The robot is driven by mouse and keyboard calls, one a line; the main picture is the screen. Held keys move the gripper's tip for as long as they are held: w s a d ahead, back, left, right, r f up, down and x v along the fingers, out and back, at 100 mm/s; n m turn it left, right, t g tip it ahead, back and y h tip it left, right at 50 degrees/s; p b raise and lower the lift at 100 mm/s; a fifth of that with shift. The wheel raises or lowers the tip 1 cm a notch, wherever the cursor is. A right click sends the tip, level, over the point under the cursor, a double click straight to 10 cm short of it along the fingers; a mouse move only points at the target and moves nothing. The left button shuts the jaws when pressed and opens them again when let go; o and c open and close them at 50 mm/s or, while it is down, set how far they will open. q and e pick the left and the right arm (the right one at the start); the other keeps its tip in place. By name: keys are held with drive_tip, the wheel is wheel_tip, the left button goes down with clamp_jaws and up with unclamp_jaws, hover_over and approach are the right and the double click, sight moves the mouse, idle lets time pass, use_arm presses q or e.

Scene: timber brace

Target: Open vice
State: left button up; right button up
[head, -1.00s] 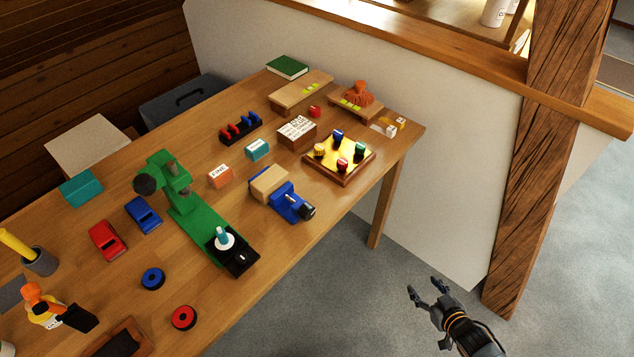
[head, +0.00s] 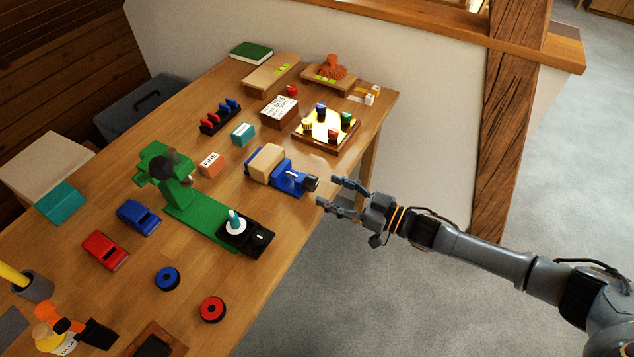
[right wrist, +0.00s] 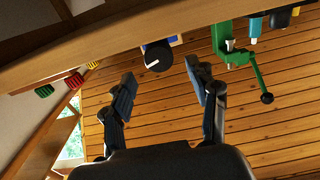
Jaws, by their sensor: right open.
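The blue vice (head: 285,180) sits at the table's near right edge. A pale wooden block (head: 267,161) is at its far end, seemingly between its jaws. Its dark round knob (head: 311,183) points towards the table edge and my right gripper. My right gripper (head: 327,190) is open and empty, just off the table edge, with its fingertips short of the knob. In the right wrist view the knob (right wrist: 158,56) shows a white mark and lies ahead of the two spread fingers (right wrist: 161,90), apart from them. My left gripper is out of view.
A green press (head: 205,220) stands left of the vice, with an orange block (head: 210,164) between. Behind the vice is a wooden tray (head: 326,130) with coloured pegs. Floor is free right of the table; a timber post (head: 510,110) stands at the back.

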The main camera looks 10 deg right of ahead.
sight(316, 184)
drive_tip(key=shift+x, duration=2.25)
drive_tip(key=shift+c, duration=0.3)
